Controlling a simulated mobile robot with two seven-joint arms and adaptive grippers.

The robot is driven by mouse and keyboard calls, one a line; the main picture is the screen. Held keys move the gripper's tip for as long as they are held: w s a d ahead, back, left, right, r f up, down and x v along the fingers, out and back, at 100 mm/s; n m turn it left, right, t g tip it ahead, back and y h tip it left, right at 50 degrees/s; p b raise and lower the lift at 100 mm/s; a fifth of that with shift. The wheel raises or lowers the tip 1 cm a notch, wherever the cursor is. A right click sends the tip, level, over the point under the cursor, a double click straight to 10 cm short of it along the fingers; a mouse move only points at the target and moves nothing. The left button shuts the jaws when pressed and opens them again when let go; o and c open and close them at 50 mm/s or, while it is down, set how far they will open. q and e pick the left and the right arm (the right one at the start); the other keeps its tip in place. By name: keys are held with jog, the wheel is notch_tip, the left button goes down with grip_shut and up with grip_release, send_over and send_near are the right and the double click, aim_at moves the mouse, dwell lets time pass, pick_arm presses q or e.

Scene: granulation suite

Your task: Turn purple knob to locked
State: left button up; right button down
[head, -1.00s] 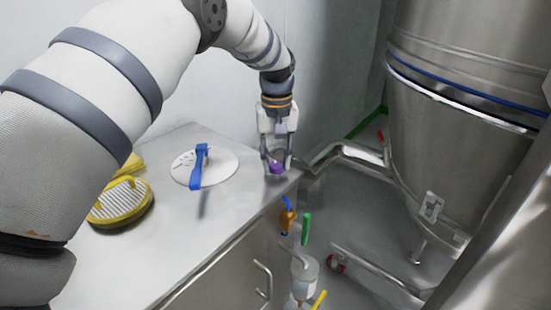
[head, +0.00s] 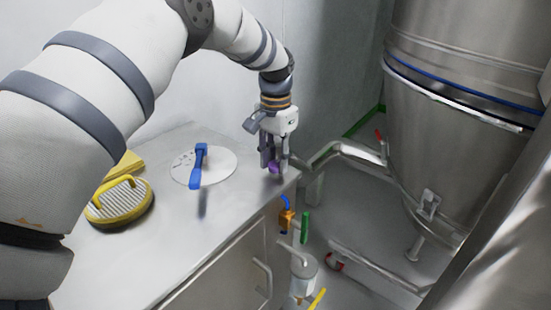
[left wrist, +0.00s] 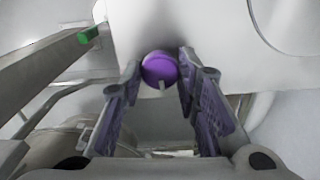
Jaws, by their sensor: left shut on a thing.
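The purple knob (head: 274,167) is at the far right corner of the steel counter. It also shows in the left wrist view (left wrist: 159,69) as a round purple cap with a small pale pointer at its lower edge. My left gripper (head: 274,163) reaches down to it from above. Its two fingers stand on either side of the knob and are shut on it. In the wrist view the fingertips (left wrist: 158,72) flank the knob closely. Any locked marking is not readable. My right gripper is in neither view.
A white disc (head: 222,170) with a blue handle (head: 199,165) lies on the steel counter (head: 165,245). A yellow-handled round brush or pad (head: 125,205) is at the left. Pipes, coloured valves and a large steel vessel (head: 440,150) stand to the right.

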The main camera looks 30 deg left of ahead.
aim_at(276, 164)
pick_arm(q)
jog(key=shift+m, duration=0.6)
jog(key=o, duration=1.2)
notch_tip(276, 164, up, 12)
jog(key=shift+f, duration=0.1)
